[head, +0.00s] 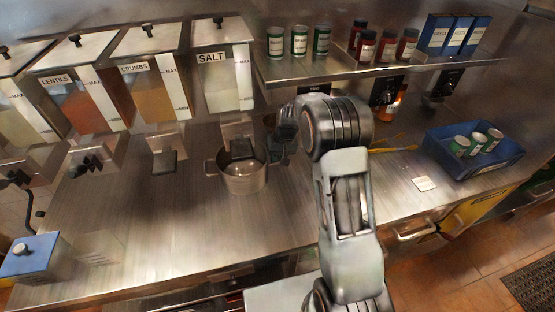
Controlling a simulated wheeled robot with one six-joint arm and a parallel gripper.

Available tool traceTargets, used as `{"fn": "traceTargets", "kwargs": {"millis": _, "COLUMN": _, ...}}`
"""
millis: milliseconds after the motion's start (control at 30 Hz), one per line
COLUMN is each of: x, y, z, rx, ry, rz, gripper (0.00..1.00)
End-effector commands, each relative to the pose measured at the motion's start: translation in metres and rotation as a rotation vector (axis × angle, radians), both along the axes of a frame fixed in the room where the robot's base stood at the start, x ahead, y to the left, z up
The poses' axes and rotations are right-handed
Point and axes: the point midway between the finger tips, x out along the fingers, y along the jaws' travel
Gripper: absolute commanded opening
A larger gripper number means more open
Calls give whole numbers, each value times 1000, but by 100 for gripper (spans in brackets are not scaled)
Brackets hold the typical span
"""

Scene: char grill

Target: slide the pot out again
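The steel pot (243,180) stands upright on the steel counter under the dispenser labelled SALT (222,75). The dispenser's dark lever plate (241,147) overlaps the pot's back rim in the picture. One side handle of the pot (210,168) shows on the left. My gripper (279,153) is at the pot's right side, close to its rim. The gripper is dark and small here, and my wrist partly covers it. I cannot tell whether its fingers are apart or closed on the right handle.
Dispensers for crumbs (150,80) and lentils (85,90) stand to the left. A blue box (34,258) sits at the counter's front left. A blue bin (480,168) with several cans is at the right. A shelf (380,67) of jars hangs behind. The counter left of the pot is clear.

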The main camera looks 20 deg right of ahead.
Motion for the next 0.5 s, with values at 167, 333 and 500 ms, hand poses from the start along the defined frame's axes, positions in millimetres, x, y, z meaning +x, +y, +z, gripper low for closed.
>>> {"fn": "traceTargets", "kwargs": {"millis": 167, "x": 0, "y": 2, "z": -10, "rx": 0, "ry": 0, "rz": 0, "gripper": 25}}
{"fn": "traceTargets", "kwargs": {"millis": 333, "x": 0, "y": 3, "z": -12, "rx": 0, "ry": 0, "rz": 0, "gripper": 25}}
{"fn": "traceTargets", "kwargs": {"millis": 500, "x": 0, "y": 3, "z": -12, "rx": 0, "ry": 0, "rz": 0, "gripper": 25}}
